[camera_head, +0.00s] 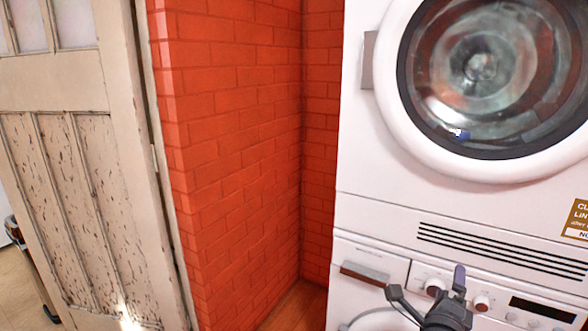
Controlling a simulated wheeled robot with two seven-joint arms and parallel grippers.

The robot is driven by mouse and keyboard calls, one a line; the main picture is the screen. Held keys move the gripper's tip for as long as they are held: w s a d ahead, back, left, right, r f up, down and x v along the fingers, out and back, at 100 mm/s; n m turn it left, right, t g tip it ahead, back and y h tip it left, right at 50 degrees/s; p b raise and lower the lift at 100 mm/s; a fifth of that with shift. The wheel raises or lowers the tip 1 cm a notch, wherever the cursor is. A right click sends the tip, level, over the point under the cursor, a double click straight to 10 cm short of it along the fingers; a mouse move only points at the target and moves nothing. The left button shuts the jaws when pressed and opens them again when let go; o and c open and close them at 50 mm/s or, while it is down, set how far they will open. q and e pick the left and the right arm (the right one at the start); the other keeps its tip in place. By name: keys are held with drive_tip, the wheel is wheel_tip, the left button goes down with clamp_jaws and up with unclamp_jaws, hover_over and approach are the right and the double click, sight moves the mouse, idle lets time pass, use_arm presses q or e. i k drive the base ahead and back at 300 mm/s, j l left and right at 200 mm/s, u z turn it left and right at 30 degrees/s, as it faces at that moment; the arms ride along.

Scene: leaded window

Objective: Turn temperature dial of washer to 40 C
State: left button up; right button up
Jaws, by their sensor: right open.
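The washer (370,300) is the lower white machine, at the bottom right. Its control panel has a white knob (434,284) and a red-centred dial (482,302) to the right of it. I cannot read the markings, so I cannot tell which is the temperature dial or its setting. My right gripper (427,283) is open at the bottom, in front of the panel. Its two dark fingers appear on either side of the white knob. I cannot tell whether they touch it. The gripper body hides part of the panel below. My left gripper is not in view.
A dryer (385,190) with a round glass door (480,70) is stacked above the washer. A dark display (543,309) sits right of the dials. A red brick wall (235,130) and a worn cream door (75,150) stand to the left.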

sight(481, 303)
drive_tip(key=k+l, duration=0.2)
drive_tip(key=k, duration=0.25)
drive_tip(key=k+l, duration=0.15)
drive_tip(key=k, duration=0.3)
